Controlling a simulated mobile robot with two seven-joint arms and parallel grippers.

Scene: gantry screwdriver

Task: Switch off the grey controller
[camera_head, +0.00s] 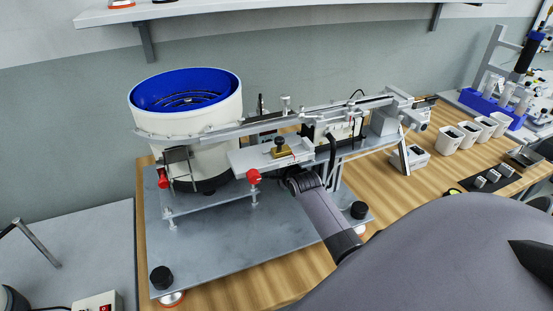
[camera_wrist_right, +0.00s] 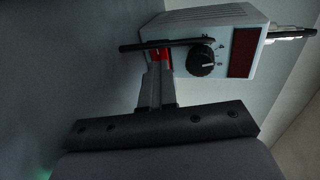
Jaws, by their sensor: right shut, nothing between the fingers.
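A thin black bar (camera_wrist_right: 180,44) crosses in front of the controller. In the head view, the right gripper is hidden. My left gripper is not in view.
The bowl feeder (camera_head: 195,130) with a blue inside stands on a metal plate (camera_head: 235,245). Its rail (camera_head: 290,120) runs right. White cups (camera_head: 450,141) and a blue rack (camera_head: 490,107) stand further right. A pale box with a red switch (camera_head: 97,303) is at bottom left.

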